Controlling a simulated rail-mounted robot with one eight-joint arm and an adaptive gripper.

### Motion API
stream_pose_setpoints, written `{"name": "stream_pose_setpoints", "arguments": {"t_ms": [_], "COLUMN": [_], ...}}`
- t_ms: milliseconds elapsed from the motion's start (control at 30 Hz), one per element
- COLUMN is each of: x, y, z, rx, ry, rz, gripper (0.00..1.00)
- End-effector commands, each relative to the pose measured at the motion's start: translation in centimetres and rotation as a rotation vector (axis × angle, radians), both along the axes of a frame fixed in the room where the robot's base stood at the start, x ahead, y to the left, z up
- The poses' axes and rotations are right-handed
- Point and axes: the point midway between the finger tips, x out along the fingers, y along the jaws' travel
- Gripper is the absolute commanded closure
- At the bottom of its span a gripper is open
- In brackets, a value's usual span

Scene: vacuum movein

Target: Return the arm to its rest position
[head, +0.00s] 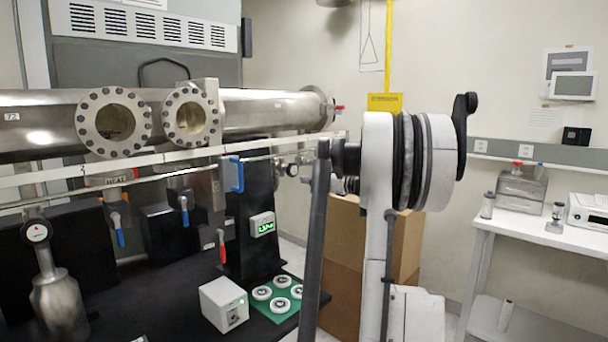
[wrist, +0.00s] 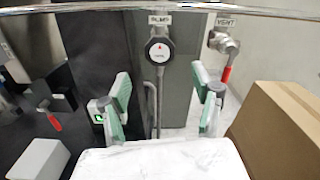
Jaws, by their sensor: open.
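My gripper (wrist: 164,98) shows in the wrist view with its two pale green fingers spread wide apart. Nothing is between the fingers. Beyond them are a grey column and a round gauge (wrist: 159,49) under a small label. In the head view, my white and dark arm (head: 395,165) stands right of centre, in front of cardboard boxes. I cannot make out the gripper fingers in the head view.
A steel vacuum tube (head: 265,112) with round windows spans the left. Below are coloured valve handles, a white box (head: 224,304) and a green mat (head: 262,307) with several discs. Cardboard boxes (wrist: 280,128) stand close right of my gripper. A white table (head: 520,238) stands far right.

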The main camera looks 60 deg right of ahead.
Motion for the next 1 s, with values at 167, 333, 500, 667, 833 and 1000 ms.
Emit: {"name": "stream_pose_setpoints", "arguments": {"t_ms": [167,333,500,667,833,1000], "x": [-1.4,-1.7,-1.6,-1.6,-1.6,0.2], "y": [0.3,0.3,0.3,0.3,0.4,3.2], "z": [0.0,0.0,0.0,0.0,0.0,-0.5], "rx": [0.000,0.000,0.000,0.000,-0.001,-0.049], "ry": [0.000,0.000,0.000,0.000,0.000,0.024], "rz": [0.001,0.001,0.001,0.001,0.001,0.021], "gripper": [0.39,0.39,0.39,0.39,0.39,0.39]}}
